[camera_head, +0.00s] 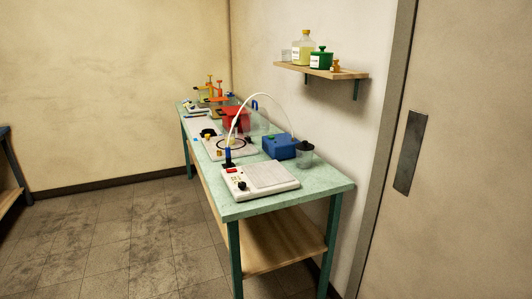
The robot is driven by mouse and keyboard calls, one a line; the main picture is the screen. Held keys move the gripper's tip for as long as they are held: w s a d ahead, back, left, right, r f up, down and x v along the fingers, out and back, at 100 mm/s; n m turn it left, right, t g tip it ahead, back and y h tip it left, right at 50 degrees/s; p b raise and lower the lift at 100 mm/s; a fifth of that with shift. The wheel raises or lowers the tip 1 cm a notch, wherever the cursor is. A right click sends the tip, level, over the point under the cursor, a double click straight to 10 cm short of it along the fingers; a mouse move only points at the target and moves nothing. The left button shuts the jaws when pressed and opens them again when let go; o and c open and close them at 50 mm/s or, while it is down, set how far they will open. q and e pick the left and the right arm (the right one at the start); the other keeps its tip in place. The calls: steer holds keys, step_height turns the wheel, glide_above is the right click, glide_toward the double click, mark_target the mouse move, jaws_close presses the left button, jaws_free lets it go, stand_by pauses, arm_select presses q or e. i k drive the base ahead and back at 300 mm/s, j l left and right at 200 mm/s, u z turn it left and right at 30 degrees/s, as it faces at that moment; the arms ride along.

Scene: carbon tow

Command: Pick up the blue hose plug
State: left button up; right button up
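The blue hose plug (228,157) appears as a small upright blue piece at the left end of a white hose (265,94), behind a white device (259,181) with a red display and a black knob. The hose arches up and comes down on the right by a blue box (281,146). The plug is small here, and I cannot tell whether it sits in a socket or stands on the table. Neither of my grippers is in view.
A green-topped table (318,188) stands along the wall. A grey cup (304,154) with a dark lid is beside the blue box. A red object (236,118) and orange clamps stand farther back. A wall shelf (322,71) holds bottles. The tiled floor left of the table is clear.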

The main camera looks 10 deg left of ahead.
mark_target(228, 150)
steer(key=i+j+z, duration=0.3)
steer(key=z, duration=0.15)
steer(key=i+j+z, duration=0.2)
steer(key=j+z, duration=0.3)
